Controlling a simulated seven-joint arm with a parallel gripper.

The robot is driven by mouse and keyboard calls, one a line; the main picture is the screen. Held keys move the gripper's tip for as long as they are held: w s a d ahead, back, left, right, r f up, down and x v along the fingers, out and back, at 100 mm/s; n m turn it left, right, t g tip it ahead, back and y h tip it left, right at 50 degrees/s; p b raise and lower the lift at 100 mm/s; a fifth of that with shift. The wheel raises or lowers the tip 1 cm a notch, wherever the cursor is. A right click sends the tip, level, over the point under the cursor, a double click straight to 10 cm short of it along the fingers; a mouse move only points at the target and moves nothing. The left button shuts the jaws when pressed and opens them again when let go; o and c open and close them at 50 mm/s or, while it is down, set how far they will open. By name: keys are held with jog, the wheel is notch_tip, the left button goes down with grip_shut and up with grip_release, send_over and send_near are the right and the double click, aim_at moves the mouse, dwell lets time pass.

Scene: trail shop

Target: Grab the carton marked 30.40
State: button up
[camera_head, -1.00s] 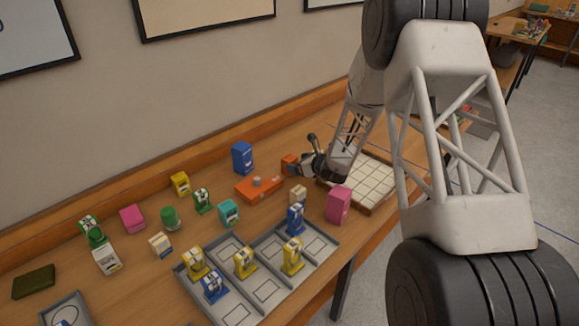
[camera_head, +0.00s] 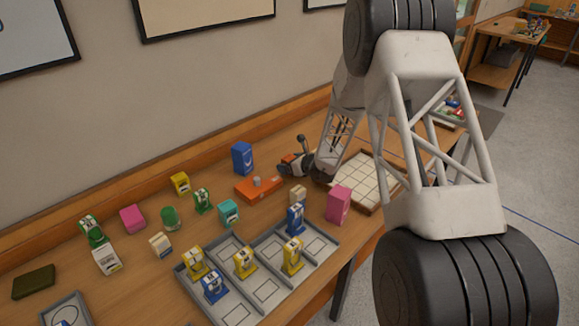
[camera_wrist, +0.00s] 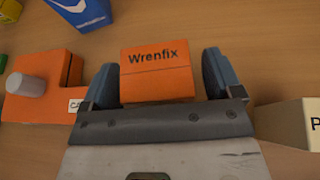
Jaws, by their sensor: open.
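An orange carton (camera_wrist: 157,75) printed "Wrenfix" lies between the two fingers of my gripper (camera_wrist: 160,65) in the wrist view. The fingers are apart, one on each side of it, and I see no firm grip. I cannot read 30.40 on this carton or on any other. In the head view my gripper (camera_head: 291,163) is over the table's back part and hides most of the orange carton.
An orange block with a grey knob (camera_head: 258,188) and a blue box (camera_head: 242,158) stand left of my gripper. A tiled tray (camera_head: 362,178) and a pink box (camera_head: 339,204) are to the right. A grey sectioned tray (camera_head: 268,292) holds several small dispensers in front.

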aim_at(289, 157)
jog(key=c, duration=1.1)
jog(key=shift+r, duration=0.15)
jog(key=shift+r, duration=4.85)
